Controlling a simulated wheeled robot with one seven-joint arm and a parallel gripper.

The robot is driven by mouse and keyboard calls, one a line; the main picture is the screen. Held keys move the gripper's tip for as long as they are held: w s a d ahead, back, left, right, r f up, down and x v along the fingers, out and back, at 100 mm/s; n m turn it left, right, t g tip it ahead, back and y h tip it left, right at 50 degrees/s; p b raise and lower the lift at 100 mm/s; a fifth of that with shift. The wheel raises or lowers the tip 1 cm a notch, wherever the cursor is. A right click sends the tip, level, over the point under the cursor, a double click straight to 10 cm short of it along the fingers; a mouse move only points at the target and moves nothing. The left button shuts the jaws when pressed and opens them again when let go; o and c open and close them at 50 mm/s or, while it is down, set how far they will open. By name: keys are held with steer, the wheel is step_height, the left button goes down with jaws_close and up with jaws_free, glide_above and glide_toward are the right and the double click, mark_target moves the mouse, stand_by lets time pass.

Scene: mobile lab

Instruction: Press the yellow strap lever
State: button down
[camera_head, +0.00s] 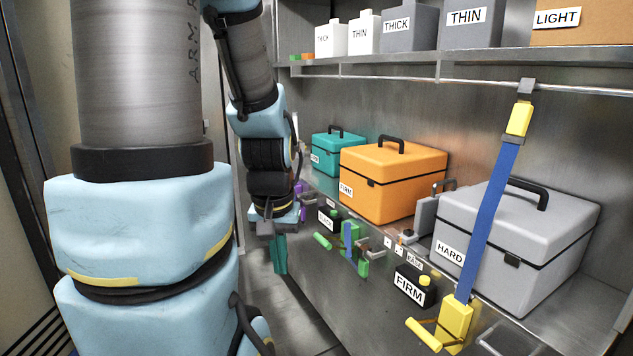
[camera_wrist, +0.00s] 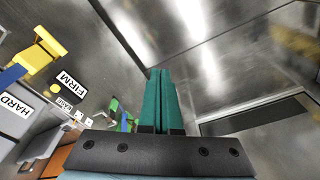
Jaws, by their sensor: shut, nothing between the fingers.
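The yellow strap lever (camera_head: 423,335) sticks out from a yellow buckle (camera_head: 456,318) at the counter's front edge. A blue strap (camera_head: 489,215) runs from the buckle up over the grey HARD case (camera_head: 560,225) to a yellow fitting (camera_head: 519,119) on the rail. In the wrist view the yellow lever (camera_wrist: 49,42) is at the upper left, apart from my fingers. My gripper (camera_head: 279,255) hangs in front of the counter, left of and farther back than the lever. Its green fingers (camera_wrist: 160,100) are shut with nothing between them.
An orange case (camera_head: 393,185) and a teal case (camera_head: 335,152) stand farther along the counter. A green lever (camera_head: 322,241) and a black FIRM button box (camera_head: 412,288) lie between my gripper and the yellow lever. A shelf (camera_head: 450,62) with labelled containers is above. The floor before the counter looks clear.

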stand_by(0.4)
steer(key=n+g+y+b, duration=0.2)
steer(key=n+g+b, duration=0.1)
steer(key=n, duration=0.4)
glide_above(425, 331)
steer(key=w+d, duration=0.2)
steer(key=d, duration=0.1)
step_height(425, 331, down, 5)
steer(key=shift+s+r, duration=0.1)
steer(key=shift+s, duration=0.05)
steer(key=f+p, duration=0.1)
steer(key=f, duration=0.3)
steer(key=s+a+f+p, duration=0.1)
steer(key=f, duration=0.4)
steer(key=a+f, duration=0.1)
steer(key=f, duration=0.3)
steer(key=shift+s+a+f+p, duration=0.15)
steer(key=shift+a+f+p, duration=0.05)
steer(key=shift+f+p, duration=0.2)
